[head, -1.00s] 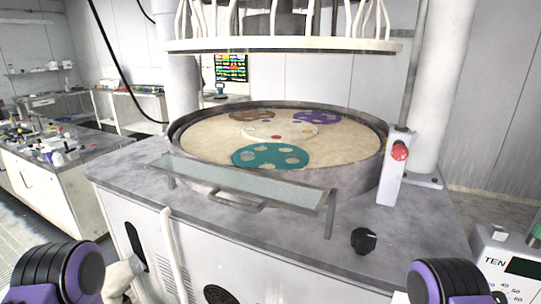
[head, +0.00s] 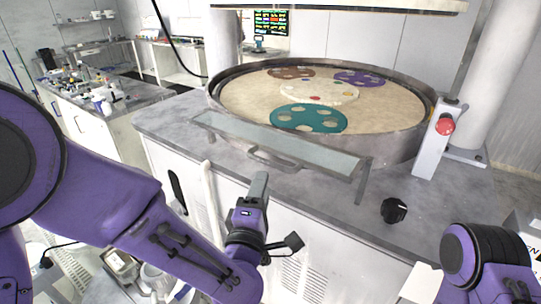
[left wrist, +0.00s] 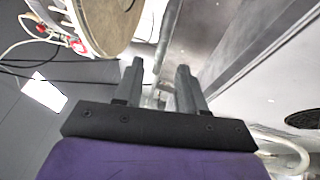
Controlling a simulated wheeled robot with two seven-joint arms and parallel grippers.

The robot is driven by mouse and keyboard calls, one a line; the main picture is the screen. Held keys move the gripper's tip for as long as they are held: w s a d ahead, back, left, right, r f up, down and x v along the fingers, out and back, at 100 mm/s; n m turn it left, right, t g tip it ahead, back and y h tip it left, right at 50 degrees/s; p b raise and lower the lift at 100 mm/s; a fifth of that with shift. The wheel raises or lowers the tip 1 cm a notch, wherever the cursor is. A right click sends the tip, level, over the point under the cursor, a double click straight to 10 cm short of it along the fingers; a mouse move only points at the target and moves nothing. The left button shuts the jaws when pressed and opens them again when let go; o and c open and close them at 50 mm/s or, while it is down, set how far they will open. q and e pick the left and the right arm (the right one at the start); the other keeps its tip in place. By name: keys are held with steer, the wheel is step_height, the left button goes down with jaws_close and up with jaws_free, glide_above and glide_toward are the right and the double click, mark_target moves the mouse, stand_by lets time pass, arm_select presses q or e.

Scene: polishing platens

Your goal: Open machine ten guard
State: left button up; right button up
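The guard, a long pale glass panel (head: 320,150) in a grey frame, lies along the front of the round platen (head: 395,125). Its bar handle (head: 285,163) sticks out from the front edge. My left gripper (head: 259,185) is in front of the machine, its fingers pointing up just below and left of the handle in the head view; I cannot tell the depth gap. In the left wrist view the left gripper (left wrist: 160,82) has its two fingers apart with nothing clearly held between them. My right arm shows at the lower right; its gripper is out of view.
A grey post with a red button (head: 445,126) stands right of the platen. A black knob (head: 394,210) sits on the front of the worktop. Teal (head: 308,119), purple and brown carriers lie on the platen. A cluttered bench (head: 115,110) is at the left.

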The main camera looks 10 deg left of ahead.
arm_select(q)
steer(key=w+r+p, duration=0.1)
steer(key=w+p, duration=0.2)
steer(key=w, duration=0.7)
steer(key=shift+w+d+r, duration=0.15)
steer(key=shift+d+r, duration=0.05)
jaws_close()
steer(key=shift+r, duration=0.1)
